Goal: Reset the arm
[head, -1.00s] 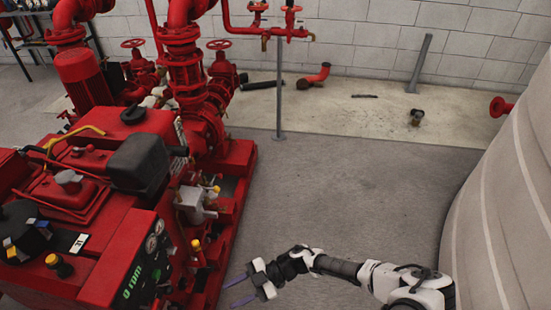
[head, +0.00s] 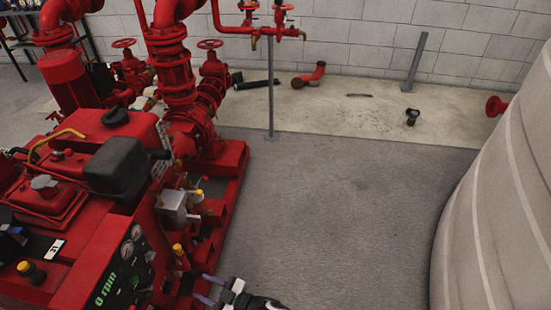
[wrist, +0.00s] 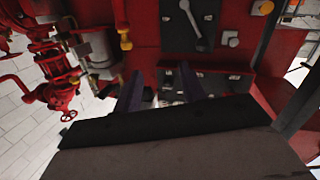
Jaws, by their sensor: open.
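My gripper (head: 208,289) is at the bottom of the head view, close to the lower right side of the red pumpset (head: 92,222). Its two purple fingers are apart with nothing seen between them. Most of my arm is out of the frame below. In the wrist view, the fingers of my gripper (wrist: 158,88) point at the red machine body, where a dark panel with a grey lever (wrist: 193,22) shows. Whether the fingers touch the machine cannot be told.
The pumpset's control panel (head: 124,266) reads 0 rpm. A large pale tank (head: 495,210) stands at the right. Grey floor (head: 330,215) between them is clear. A thin grey post (head: 271,95) stands near the back. Loose pipe pieces (head: 309,77) lie by the wall.

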